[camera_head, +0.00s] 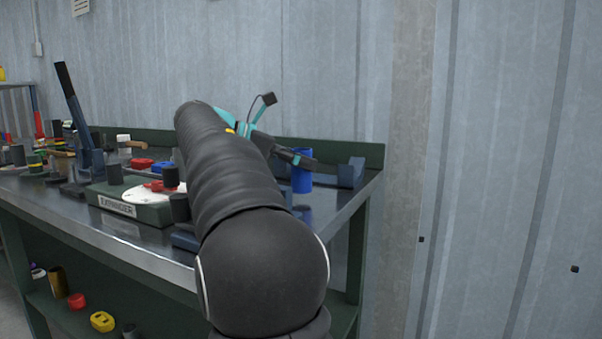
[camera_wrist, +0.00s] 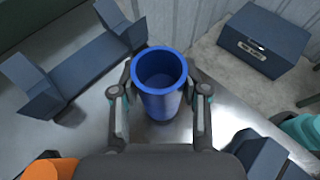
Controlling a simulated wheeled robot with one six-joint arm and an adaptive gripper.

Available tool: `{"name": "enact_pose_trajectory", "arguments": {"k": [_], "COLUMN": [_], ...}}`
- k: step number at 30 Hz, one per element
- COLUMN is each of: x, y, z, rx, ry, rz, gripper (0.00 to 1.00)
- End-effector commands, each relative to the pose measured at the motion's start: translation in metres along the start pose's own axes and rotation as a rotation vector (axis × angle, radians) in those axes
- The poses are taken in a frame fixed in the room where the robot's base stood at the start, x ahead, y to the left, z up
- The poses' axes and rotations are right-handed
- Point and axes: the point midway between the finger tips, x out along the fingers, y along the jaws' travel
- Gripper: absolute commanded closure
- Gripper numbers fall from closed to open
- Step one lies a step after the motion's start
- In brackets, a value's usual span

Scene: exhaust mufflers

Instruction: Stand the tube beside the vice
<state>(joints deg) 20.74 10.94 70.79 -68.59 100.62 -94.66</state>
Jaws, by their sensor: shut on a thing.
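The tube is a blue hollow cylinder (camera_head: 302,178), upright near the right end of the bench. In the wrist view, the tube (camera_wrist: 160,82) stands between the two fingers of my gripper (camera_wrist: 160,100), which is shut on it with a finger on either side. In the head view my gripper (camera_head: 293,158) is partly hidden by my arm. The tube's base is close to the bench top; I cannot tell whether it touches. A blue-grey bracket with raised ends (camera_wrist: 80,78), possibly the vice, is left of the tube and apart from it; it also shows in the head view (camera_head: 350,173).
A blue-grey box (camera_wrist: 264,38) lies behind and right of the tube. Another blue-grey part (camera_wrist: 262,155) is close on the right, an orange thing (camera_wrist: 50,169) at lower left. The green expander base (camera_head: 130,205) is left on the bench (camera_head: 352,200). The wall is behind.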

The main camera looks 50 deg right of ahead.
Motion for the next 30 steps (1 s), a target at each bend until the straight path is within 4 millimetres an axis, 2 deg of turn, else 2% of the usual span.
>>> {"name": "enact_pose_trajectory", "arguments": {"k": [1,3,15,16,18,19,30], "x": [0.0044,0.0068,0.008,0.008,0.008,0.008,0.0068], "y": [-0.0003,-0.0005,-0.0006,-0.0005,-0.0005,-0.0005,-0.0003], "z": [-0.0104,-0.0159,-0.0186,-0.0189,-0.0188,-0.0188,-0.0159], "rx": [-0.003,0.0,-0.001,-0.001,0.0,0.0,0.001], "ry": [-0.001,0.0,0.0,0.0,0.001,0.001,0.0], "rz": [-0.001,0.0,-0.001,-0.001,-0.001,-0.001,0.0], "gripper": [0.95,0.95,0.95,0.5,0.33,0.3,0.3]}}
